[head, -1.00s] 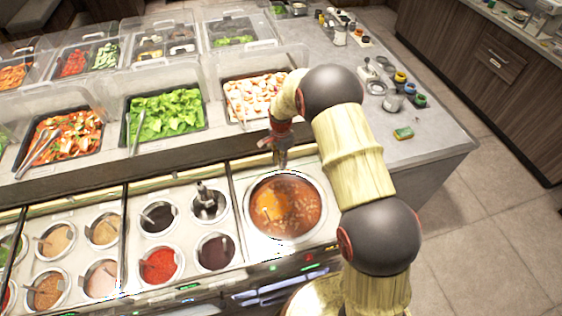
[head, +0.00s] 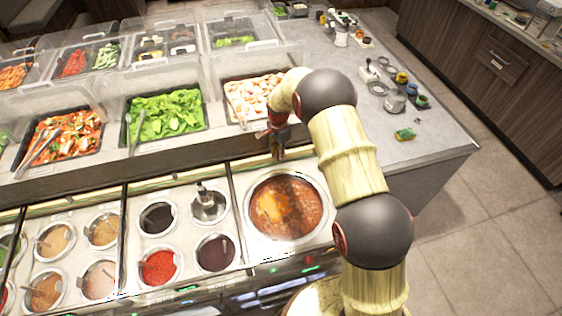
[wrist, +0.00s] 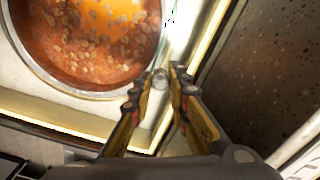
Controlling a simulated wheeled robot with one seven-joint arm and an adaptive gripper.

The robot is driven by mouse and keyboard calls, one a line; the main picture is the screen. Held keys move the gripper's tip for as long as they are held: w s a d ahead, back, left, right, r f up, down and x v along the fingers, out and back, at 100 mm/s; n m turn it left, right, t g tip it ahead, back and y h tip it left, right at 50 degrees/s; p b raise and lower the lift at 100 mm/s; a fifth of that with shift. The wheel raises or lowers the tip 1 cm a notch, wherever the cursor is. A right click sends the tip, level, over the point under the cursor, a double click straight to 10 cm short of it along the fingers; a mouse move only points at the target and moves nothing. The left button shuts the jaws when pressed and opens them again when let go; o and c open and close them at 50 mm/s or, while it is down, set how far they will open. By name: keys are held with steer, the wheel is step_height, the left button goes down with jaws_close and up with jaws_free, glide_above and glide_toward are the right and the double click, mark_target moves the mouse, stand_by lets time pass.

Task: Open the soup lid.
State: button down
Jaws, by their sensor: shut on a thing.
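The soup well (head: 322,210) is round with a pale metal rim, and the orange-brown soup (head: 290,205) shows plainly in it. In the wrist view the soup (wrist: 85,45) and its rim fill the upper left. My gripper (head: 277,152) is beyond the well's far edge in the head view, pointing down. In the wrist view my gripper (wrist: 160,82) is shut on a small greyish knob, seemingly the soup lid's handle (wrist: 160,76). A thin greenish line runs up from it, perhaps a clear lid's edge; the lid's outline is otherwise too faint to tell.
Sauce wells with ladles, including a red one (head: 159,267), stand left of the soup. Behind are a lettuce tray (head: 165,114) and a tray of pale pieces (head: 262,92) with clear covers. The grey counter (head: 440,145) is mostly free at right.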

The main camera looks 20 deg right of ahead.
steer(key=shift+w, duration=0.2)
steer(key=c, duration=1.7)
jaws_free()
steer(key=shift+r, duration=0.1)
step_height(320, 180, up, 12)
steer(key=shift+f, duration=0.1)
